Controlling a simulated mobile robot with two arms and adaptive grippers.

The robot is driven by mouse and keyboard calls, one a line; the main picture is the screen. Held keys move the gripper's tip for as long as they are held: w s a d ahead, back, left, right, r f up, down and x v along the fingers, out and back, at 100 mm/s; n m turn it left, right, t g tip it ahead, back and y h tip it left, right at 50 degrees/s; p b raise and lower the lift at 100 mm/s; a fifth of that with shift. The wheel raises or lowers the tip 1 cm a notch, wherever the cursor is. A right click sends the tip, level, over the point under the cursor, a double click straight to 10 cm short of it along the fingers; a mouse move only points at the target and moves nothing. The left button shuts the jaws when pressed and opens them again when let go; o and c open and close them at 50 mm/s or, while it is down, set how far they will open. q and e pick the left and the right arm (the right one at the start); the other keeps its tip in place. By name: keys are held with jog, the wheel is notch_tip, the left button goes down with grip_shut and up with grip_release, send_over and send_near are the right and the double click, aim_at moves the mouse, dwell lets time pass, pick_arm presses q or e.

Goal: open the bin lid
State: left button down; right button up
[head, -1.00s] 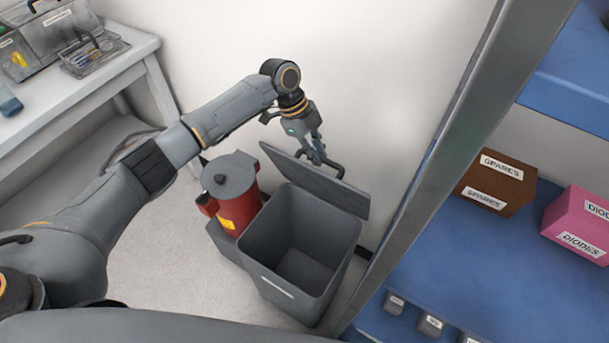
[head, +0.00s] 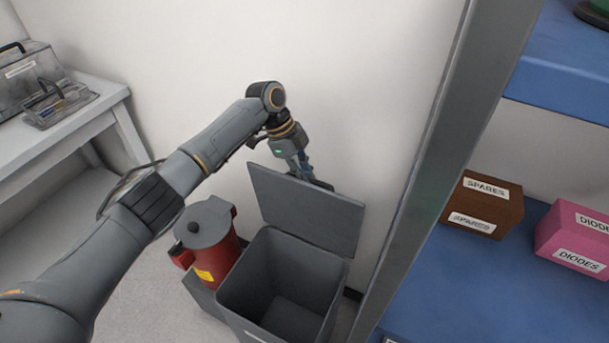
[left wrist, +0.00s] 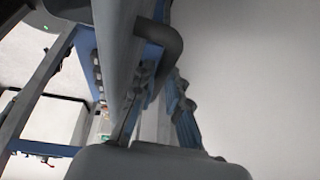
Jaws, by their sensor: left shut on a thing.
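The grey bin (head: 278,295) stands on the floor by the wall, its mouth uncovered and its inside looking empty. Its lid (head: 305,212) stands raised, close to upright, along the bin's rear edge. My left gripper (head: 304,173) reaches down behind the lid's top edge and is shut on the lid handle, mostly hidden in the head view. The dark curved handle (left wrist: 168,48) shows in the left wrist view, close to the fingers. My right gripper is in neither view.
A red canister (head: 207,243) with a grey top stands close to the bin's left. A shelf post (head: 425,165) rises to its right, with a brown box (head: 483,207) and pink box (head: 575,238) beyond. A white bench (head: 75,120) stands at left.

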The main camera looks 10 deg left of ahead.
pick_arm(q)
jog(key=c, duration=1.7)
grip_release()
jog(key=shift+s+f, duration=0.25)
jog(key=shift+f, duration=0.25)
jog(key=o, duration=0.4)
jog(key=shift+w, duration=0.1)
jog(key=shift+c, duration=0.2)
jog(key=shift+w, duration=0.15)
jog(key=shift+r, duration=0.3)
jog(key=v, duration=1.1)
jog(key=shift+r, duration=0.3)
jog(key=shift+w+a+f, duration=0.1)
